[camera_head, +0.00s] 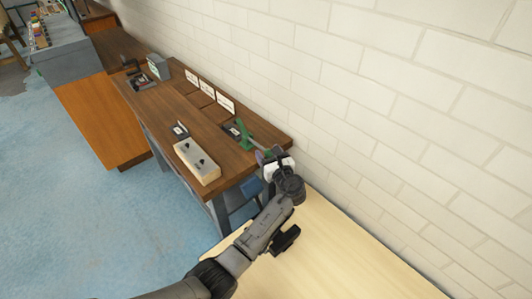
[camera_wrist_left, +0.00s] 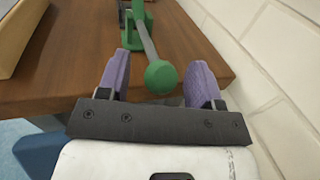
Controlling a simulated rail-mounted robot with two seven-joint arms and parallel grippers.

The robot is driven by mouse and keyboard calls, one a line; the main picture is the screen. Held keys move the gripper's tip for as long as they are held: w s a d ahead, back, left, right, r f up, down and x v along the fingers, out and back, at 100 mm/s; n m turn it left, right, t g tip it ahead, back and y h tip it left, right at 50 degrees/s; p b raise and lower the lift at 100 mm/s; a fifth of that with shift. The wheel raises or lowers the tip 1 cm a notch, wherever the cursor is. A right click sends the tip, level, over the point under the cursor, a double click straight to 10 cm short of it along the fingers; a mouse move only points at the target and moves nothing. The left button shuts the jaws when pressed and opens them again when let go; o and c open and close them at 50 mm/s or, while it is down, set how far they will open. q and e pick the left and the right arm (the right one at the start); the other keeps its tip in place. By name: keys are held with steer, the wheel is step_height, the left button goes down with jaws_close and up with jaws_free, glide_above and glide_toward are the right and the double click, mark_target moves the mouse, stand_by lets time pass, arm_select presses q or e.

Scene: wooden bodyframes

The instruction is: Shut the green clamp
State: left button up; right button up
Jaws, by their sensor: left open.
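The green clamp (camera_head: 243,131) stands on the near right end of the dark wooden workbench, beside the wall. Its grey lever with a round green knob sticks out toward my left gripper (camera_head: 267,156). In the left wrist view, the green knob (camera_wrist_left: 160,77) lies between the two purple fingertips of my left gripper (camera_wrist_left: 157,80), at about their height in the picture. The fingers are apart, with gaps on both sides of the knob. The clamp's green body (camera_wrist_left: 137,18) is at the top of that view, partly cut off. My right gripper is not in view.
A light box with small knobs (camera_head: 197,162) stands at the bench's front edge. Small white signs (camera_head: 208,89) stand along the wall. A grey device (camera_head: 158,67) is farther left. A pale wooden table (camera_head: 318,250) lies under my left arm. The brick wall is close on the right.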

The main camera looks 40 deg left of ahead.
arm_select(q)
steer(key=shift+x, duration=1.05)
steer(key=shift+c, duration=0.4)
jaws_close()
